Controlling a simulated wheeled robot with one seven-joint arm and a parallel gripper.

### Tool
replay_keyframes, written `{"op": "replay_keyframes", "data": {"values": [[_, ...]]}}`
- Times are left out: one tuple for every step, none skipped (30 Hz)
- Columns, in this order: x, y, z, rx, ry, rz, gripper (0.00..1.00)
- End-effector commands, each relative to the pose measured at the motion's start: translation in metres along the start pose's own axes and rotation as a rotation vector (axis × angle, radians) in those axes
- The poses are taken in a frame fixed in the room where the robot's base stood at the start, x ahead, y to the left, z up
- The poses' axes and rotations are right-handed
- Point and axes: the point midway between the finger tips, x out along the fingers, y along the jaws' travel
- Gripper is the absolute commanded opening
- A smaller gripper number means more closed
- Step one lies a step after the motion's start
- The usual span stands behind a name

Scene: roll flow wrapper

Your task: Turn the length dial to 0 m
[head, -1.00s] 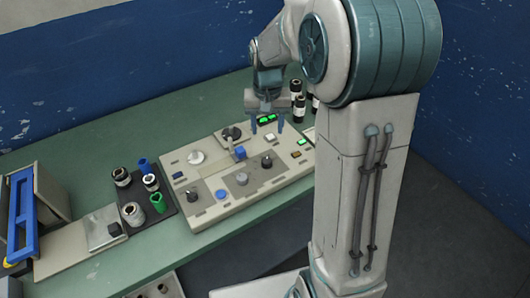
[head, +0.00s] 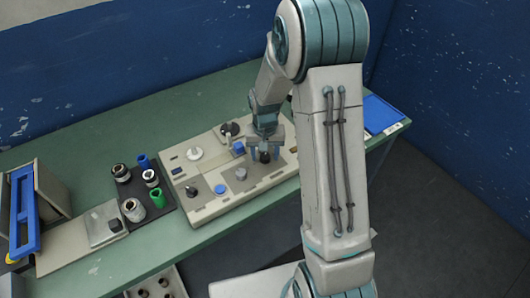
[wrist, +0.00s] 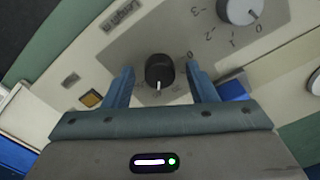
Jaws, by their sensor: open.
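The length dial (wrist: 160,70) is a black round knob on a grey plate with the word "Length" beside it in the wrist view. Its white pointer line points toward the bottom of the picture, and a "0" mark shows to its upper right. Other marks below it are hard to read. My gripper (wrist: 160,76) is open, with one blue finger on each side of the knob and a gap visible on both sides. In the head view my gripper (head: 266,148) is over the black dial (head: 265,157) on the control panel.
A pale grey dial (wrist: 240,10) with marks from -3 to 0 is close by; it also shows in the head view (head: 241,174). An amber button (wrist: 91,98) lies left of the fingers. A black tray (head: 163,222) with several cylinders stands left of the panel.

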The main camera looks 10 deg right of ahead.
Motion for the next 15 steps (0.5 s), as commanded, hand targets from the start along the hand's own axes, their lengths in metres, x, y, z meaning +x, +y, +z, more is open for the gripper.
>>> {"op": "replay_keyframes", "data": {"values": [[0.0012, 0.0000, 0.0001, 0.000, 0.000, 0.000, 0.52], [0.0015, 0.0000, 0.0001, 0.000, 0.000, 0.000, 0.52], [0.0016, 0.0000, 0.0001, 0.000, 0.000, 0.000, 0.52], [0.0016, 0.0000, 0.0001, 0.000, 0.000, 0.000, 0.52], [0.0015, 0.0000, 0.0001, 0.000, 0.000, 0.000, 0.52], [0.0014, 0.0000, 0.0001, 0.000, 0.000, 0.000, 0.52], [0.0014, 0.0000, 0.0001, 0.000, 0.000, 0.000, 0.52], [0.0013, 0.0000, 0.0001, 0.000, 0.000, 0.000, 0.52], [0.0013, 0.0000, 0.0001, 0.000, 0.000, 0.000, 0.41], [0.0013, 0.0000, 0.0001, 0.000, 0.000, 0.000, 0.32], [0.0012, 0.0000, 0.0001, 0.000, 0.000, 0.000, 0.24], [0.0012, 0.0000, 0.0001, 0.000, 0.000, 0.000, 0.13], [0.0012, 0.0000, 0.0001, 0.000, 0.000, 0.000, 0.07], [0.0011, 0.0000, 0.0001, 0.000, 0.000, 0.000, 0.07], [0.0011, 0.0000, 0.0001, 0.000, 0.000, 0.000, 0.07]]}}
